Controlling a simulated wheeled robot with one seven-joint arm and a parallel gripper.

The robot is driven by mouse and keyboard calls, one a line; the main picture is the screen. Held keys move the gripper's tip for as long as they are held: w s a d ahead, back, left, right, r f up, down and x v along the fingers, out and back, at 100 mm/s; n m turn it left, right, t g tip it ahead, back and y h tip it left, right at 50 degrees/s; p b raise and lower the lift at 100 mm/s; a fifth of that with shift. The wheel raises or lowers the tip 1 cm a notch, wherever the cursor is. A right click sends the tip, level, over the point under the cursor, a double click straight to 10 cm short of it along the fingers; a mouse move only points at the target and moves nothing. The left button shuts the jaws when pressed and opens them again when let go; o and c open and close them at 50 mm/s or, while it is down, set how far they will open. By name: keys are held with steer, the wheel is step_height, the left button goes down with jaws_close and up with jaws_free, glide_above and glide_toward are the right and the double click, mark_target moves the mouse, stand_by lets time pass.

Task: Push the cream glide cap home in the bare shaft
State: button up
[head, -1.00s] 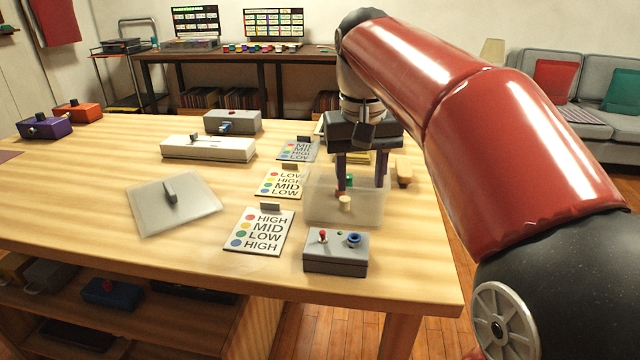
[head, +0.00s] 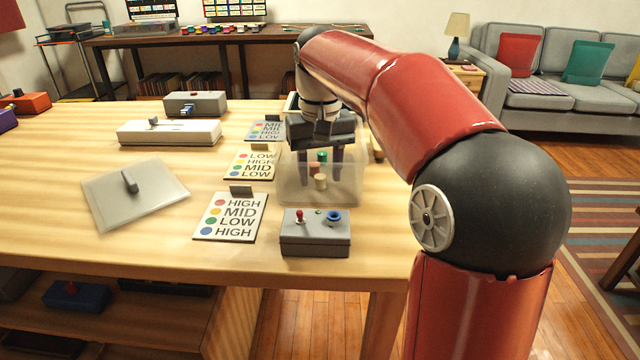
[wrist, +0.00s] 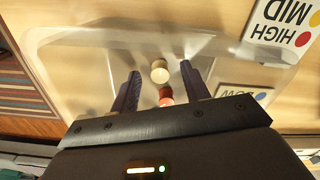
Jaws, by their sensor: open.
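The cream cap (head: 320,182) lies in a clear bin (head: 345,195) at the table's right side, with a red-brown cap (head: 315,169) and a green cap (head: 322,157) near it. My gripper (head: 322,172) is open and points down into the bin. In the wrist view the cream cap (wrist: 159,71) shows between and a little beyond my fingertips (wrist: 160,76); the red cap (wrist: 166,96) is nearer the palm. Neither finger visibly touches them. A long white box (head: 168,135) has a small dark upright piece on top; I cannot tell whether that is the bare shaft.
A grey box (head: 315,240) with a red-tipped lever and blue ring stands in front of the bin. A lid-like plate (head: 160,192) with a dark handle lies further left. A grey box (head: 195,103) stands behind the white one.

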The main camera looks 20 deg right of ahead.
jaws_close()
stand_by(0.3)
step_height(320, 180, up, 10)
steer(key=p, duration=0.2)
steer(key=shift+p, duration=0.3)
